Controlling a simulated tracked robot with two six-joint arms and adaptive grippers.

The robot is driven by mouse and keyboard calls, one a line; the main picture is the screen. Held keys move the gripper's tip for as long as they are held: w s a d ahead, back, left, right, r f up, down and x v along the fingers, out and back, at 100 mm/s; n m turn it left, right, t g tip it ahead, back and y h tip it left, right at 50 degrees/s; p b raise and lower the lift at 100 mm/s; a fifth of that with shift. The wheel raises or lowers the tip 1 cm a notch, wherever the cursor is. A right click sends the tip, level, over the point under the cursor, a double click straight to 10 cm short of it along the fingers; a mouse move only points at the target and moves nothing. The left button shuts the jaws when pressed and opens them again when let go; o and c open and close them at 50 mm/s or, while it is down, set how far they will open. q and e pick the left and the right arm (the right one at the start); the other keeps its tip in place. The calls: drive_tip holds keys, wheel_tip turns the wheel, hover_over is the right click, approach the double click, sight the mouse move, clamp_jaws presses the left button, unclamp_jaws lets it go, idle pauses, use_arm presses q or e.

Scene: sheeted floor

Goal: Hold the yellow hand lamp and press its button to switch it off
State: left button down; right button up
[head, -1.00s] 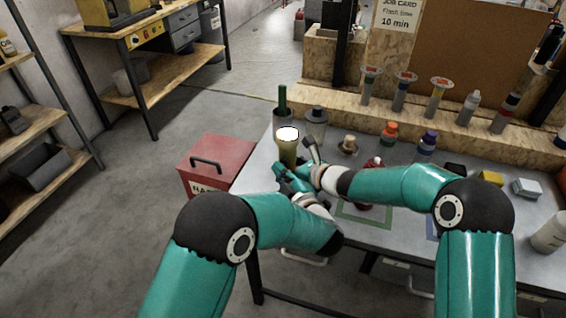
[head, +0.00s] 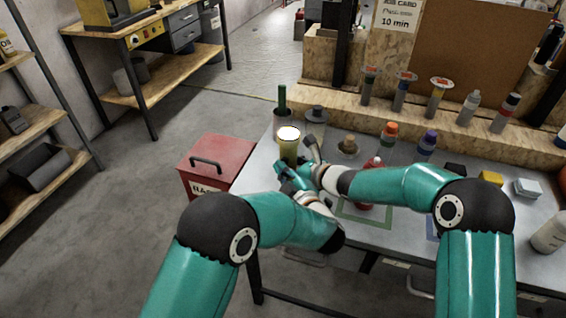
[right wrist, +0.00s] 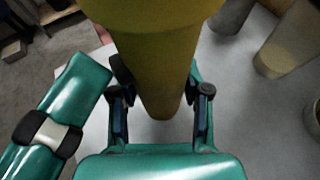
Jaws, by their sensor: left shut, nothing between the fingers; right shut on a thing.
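The yellow hand lamp (head: 289,148) is held upright over the near left part of the table, its top end bright white. In the right wrist view the lamp's yellow tapered body (right wrist: 155,60) stands between the fingers of my right gripper (right wrist: 160,105), which is shut on it. In the head view my right gripper (head: 311,151) is at the lamp's right side. My left gripper (head: 282,170) is shut and empty, close below and beside the lamp. Whether it touches the lamp cannot be told. The lamp's button is not visible.
A dark holder with a green item (head: 282,100) stands behind the lamp. A red box (head: 215,160) stands on the floor to the left.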

use_arm(q)
drive_tip(key=shift+w+f, duration=0.1)
drive_tip(key=shift+w, duration=0.35)
drive_tip(key=shift+s, duration=0.1)
idle(0.6)
drive_tip(key=shift+s+a, duration=0.5)
drive_tip(key=shift+s, duration=0.45)
drive_tip(key=s, duration=0.1)
drive_tip(key=s+a, duration=0.1)
drive_tip(key=s, duration=0.2)
drive_tip(key=shift+s+a, duration=0.3)
drive_tip(key=shift+a, duration=0.05)
idle(1.4)
